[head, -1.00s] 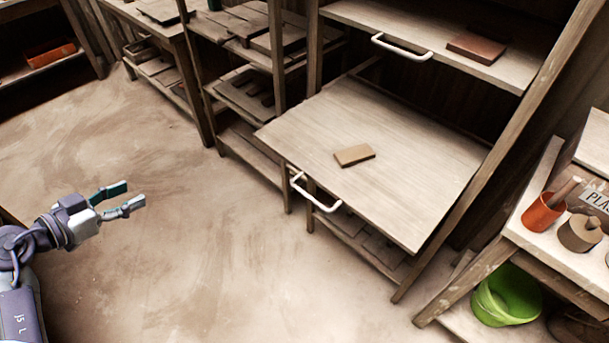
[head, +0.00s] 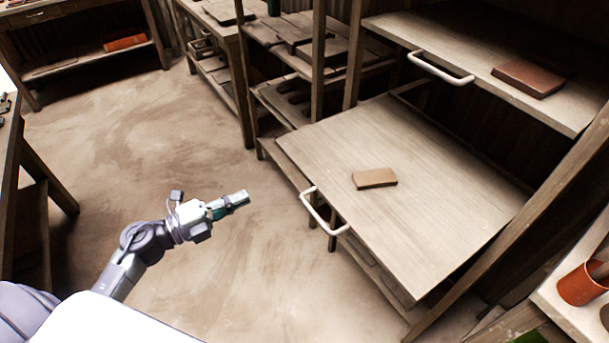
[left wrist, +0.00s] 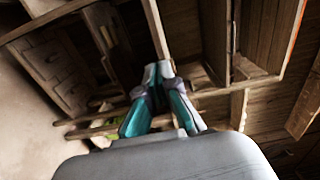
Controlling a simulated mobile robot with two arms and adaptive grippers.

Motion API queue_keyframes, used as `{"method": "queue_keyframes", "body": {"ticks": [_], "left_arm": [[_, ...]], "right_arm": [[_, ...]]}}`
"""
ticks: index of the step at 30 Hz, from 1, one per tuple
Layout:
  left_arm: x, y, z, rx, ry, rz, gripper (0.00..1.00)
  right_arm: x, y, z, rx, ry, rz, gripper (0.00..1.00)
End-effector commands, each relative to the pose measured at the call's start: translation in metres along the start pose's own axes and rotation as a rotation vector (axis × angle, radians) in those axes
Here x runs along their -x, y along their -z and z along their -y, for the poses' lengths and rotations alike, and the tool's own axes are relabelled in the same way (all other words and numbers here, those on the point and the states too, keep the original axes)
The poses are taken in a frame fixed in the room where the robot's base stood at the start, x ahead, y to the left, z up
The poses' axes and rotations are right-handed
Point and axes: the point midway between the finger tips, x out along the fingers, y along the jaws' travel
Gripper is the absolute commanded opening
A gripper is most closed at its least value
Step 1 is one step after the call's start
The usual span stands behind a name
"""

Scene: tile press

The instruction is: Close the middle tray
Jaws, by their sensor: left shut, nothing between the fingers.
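The middle tray (head: 410,235) is a pale wooden board pulled out of the rack, with a white bar handle (head: 323,213) on its front edge. A tan tile (head: 375,178) lies on it. My left gripper (head: 238,200) is shut and empty, above the floor to the left of the handle and apart from it. Its closed fingers also show in the left wrist view (left wrist: 160,75). My right gripper is not in view.
An upper tray (head: 470,50) with its own white handle (head: 440,68) holds a brown tile (head: 528,77). A wooden rack post (head: 520,215) stands at the right. An orange pot (head: 583,284) sits at lower right. The floor (head: 130,130) at left is open.

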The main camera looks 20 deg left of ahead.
Motion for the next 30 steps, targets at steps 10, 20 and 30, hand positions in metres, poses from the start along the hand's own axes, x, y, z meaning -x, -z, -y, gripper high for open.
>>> {"method": "queue_keyframes", "body": {"ticks": [10, 20, 30], "left_arm": [[-0.043, 0.0, 0.003, -0.02, 0.006, 0.003, 0.0], [-0.111, 0.0, 0.003, -0.018, 0.005, 0.003, 0.0], [-0.14, 0.0, -0.001, -0.019, 0.001, 0.003, 0.0]], "right_arm": [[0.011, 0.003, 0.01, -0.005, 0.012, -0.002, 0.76], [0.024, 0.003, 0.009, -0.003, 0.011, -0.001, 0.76], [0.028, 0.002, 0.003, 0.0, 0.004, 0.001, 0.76]]}}
